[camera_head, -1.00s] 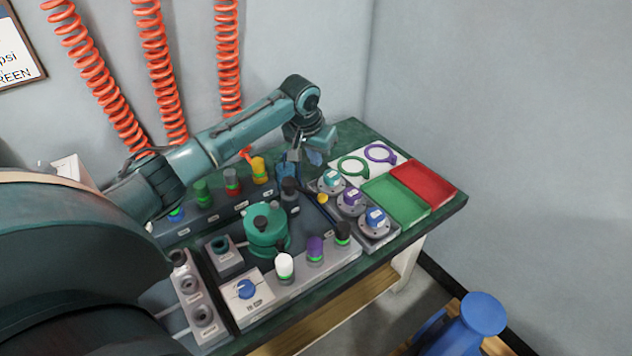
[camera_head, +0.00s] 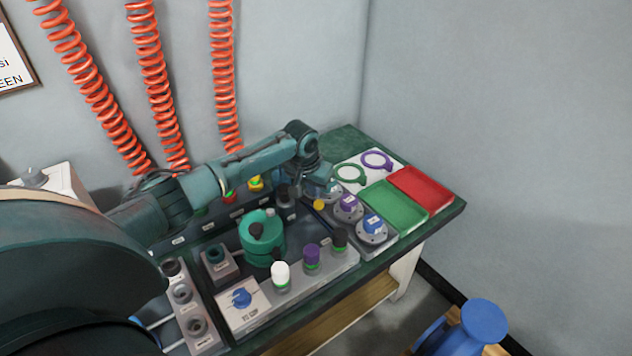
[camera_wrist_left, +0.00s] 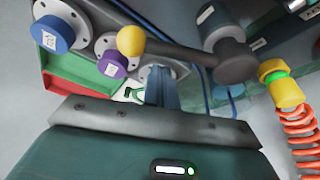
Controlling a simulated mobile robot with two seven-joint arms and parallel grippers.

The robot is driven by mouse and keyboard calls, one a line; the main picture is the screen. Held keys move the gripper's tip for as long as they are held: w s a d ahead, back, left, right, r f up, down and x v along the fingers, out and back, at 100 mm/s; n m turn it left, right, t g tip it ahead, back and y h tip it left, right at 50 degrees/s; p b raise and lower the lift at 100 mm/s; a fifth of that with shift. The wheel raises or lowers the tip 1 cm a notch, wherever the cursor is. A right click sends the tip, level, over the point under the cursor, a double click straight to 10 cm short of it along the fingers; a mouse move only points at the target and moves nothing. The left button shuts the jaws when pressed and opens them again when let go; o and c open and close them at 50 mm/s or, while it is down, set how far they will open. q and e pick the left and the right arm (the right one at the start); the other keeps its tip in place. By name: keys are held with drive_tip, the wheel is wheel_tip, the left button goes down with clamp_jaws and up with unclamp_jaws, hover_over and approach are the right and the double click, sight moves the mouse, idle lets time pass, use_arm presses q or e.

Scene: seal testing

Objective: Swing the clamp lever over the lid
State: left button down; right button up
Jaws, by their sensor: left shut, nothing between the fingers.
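The clamp lever is a dark bar with a yellow knob (camera_head: 319,205). It extends right from a dark pivot post (camera_head: 285,195), away from the lidded pot. In the left wrist view its bar (camera_wrist_left: 180,50) runs from the yellow knob to the dark pivot. The teal pot with its round lid (camera_head: 262,219) stands left of the pivot. My left gripper (camera_head: 318,188) is just behind the lever. Its blue fingers (camera_wrist_left: 162,88) are shut and empty, close to the bar; I cannot tell whether they touch it. My right gripper is not in view.
Flanged fittings with purple (camera_head: 348,202) and blue (camera_head: 374,222) caps stand right of the lever. A green tray (camera_head: 394,204) and a red tray (camera_head: 421,187) lie beyond. White (camera_head: 280,271) and purple (camera_head: 312,256) knobs line the front. Orange coiled hoses (camera_head: 222,80) hang behind.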

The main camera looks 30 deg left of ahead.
use_arm(q)
drive_tip(key=shift+s+r, duration=0.15)
drive_tip(key=shift+s, duration=0.4)
drive_tip(key=shift+s+r, duration=0.15)
drive_tip(key=shift+s, duration=0.4)
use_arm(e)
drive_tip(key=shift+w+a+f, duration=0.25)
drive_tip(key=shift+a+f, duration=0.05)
use_arm(q)
drive_tip(key=shift+p, duration=0.35)
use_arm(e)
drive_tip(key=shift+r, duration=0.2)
